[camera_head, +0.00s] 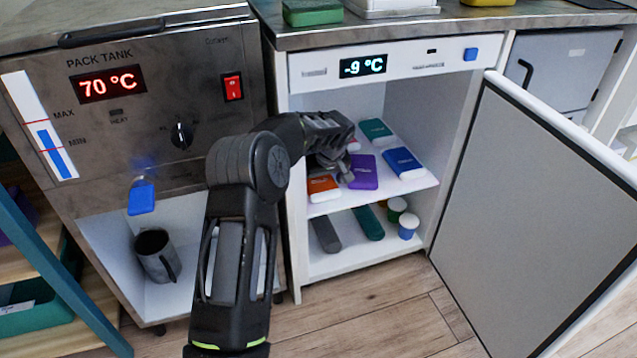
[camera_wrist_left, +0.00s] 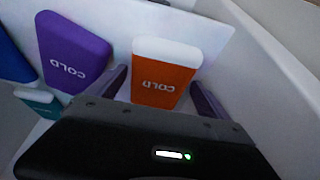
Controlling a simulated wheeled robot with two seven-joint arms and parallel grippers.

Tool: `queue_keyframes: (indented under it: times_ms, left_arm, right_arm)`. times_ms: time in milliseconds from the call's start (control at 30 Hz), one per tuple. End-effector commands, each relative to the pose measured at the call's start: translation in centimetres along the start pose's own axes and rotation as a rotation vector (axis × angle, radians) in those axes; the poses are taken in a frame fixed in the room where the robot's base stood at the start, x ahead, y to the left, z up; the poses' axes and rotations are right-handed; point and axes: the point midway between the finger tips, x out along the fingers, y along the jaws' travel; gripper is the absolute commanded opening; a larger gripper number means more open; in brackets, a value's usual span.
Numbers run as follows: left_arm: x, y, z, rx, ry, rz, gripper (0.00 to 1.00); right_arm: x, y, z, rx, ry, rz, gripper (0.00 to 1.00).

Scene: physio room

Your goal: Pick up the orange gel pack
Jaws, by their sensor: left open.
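The orange gel pack (camera_head: 322,188) lies on the upper shelf of the open cold cabinet, at the front left. In the left wrist view the orange gel pack (camera_wrist_left: 163,75), with a white end and the word COLD, sits between the spread fingers of my left gripper (camera_wrist_left: 160,88). My left gripper (camera_head: 345,172) reaches into the cabinet at the upper shelf and is open. In the head view the gripper and wrist hide the back left of the shelf. I cannot tell whether the fingers touch the pack. My right gripper is not in view.
A purple pack (camera_head: 363,172) lies right beside the orange one, with a blue pack (camera_head: 403,163) and a teal pack (camera_head: 377,131) farther over. The cabinet's left wall is close to the orange pack. The cabinet door (camera_head: 545,225) stands open at the right.

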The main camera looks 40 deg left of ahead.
Motion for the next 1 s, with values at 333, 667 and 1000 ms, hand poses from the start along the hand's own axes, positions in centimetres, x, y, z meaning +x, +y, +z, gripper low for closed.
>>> queue_keyframes:
  times_ms: [333,667,1000]
  left_arm:
    - [-0.01,0.00,0.01,0.000,0.000,0.000,0.84]
    - [-0.01,0.01,0.02,0.000,0.000,0.000,0.57]
    - [-0.01,0.00,0.02,0.000,0.000,0.000,0.30]
  right_arm:
    - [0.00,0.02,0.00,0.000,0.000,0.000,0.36]
    - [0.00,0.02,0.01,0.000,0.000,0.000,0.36]
    - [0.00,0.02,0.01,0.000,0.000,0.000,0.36]
